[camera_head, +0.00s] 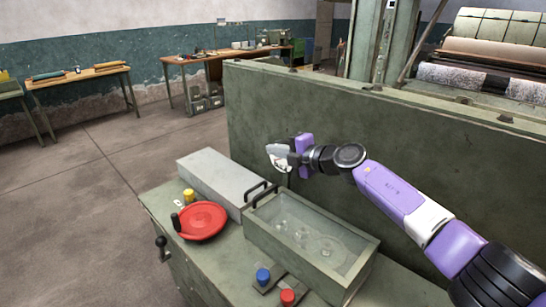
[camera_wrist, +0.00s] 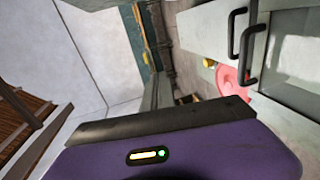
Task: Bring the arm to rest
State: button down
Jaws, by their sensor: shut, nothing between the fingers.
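My arm (camera_head: 391,192) is purple and black and reaches in from the lower right in the head view. My gripper (camera_head: 280,158) is at its far end, raised above the green machine bench and in front of the tall green panel. The gripper is shut and holds nothing. In the wrist view, the purple wrist housing (camera_wrist: 200,155) with a small lit indicator fills the bottom. The fingertips do not show clearly there.
Below are a grey box (camera_head: 221,178), a red handwheel (camera_head: 203,221), a glass-lidded box (camera_head: 312,240) with black handles, and blue (camera_head: 263,276) and red (camera_head: 288,297) knobs. The green panel (camera_head: 330,120) stands close behind the arm. Open floor (camera_head: 70,190) lies left.

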jog(key=s+a+r+y, duration=0.4)
jog(key=s+a+r, duration=0.2)
jog(key=a+r, duration=0.15)
jog(key=s+a+m+t+y, duration=0.25)
jog(key=s+m+t, duration=0.45)
jog(key=s, duration=0.6)
jog(key=s+d+f+m+t+h, duration=0.1)
jog(key=s+d+f+m+h, duration=0.45)
jog(key=s, duration=0.25)
jog(key=s+d+f+m+t+h, duration=0.2)
jog(key=s+d+f+m+h, duration=0.2)
jog(key=s+d+m+h, duration=0.25)
jog(key=s+d+f+m+t+h, duration=0.1)
jog(key=s+d+f+m+h, duration=0.3)
jog(key=s+d+m, duration=0.45)
jog(key=s+d+f+g, duration=0.2)
jog(key=s, duration=0.6)
jog(key=s+d+f+g+h, duration=0.1)
jog(key=s+d+f+g, duration=0.1)
jog(key=s, duration=0.7)
jog(key=s+d+f+g, duration=0.2)
jog(key=s+d, duration=0.1)
jog(key=s, duration=0.5)
jog(key=shift+s+f+g, duration=0.4)
jog(key=shift+d+h, duration=0.1)
jog(key=shift+h, duration=0.15)
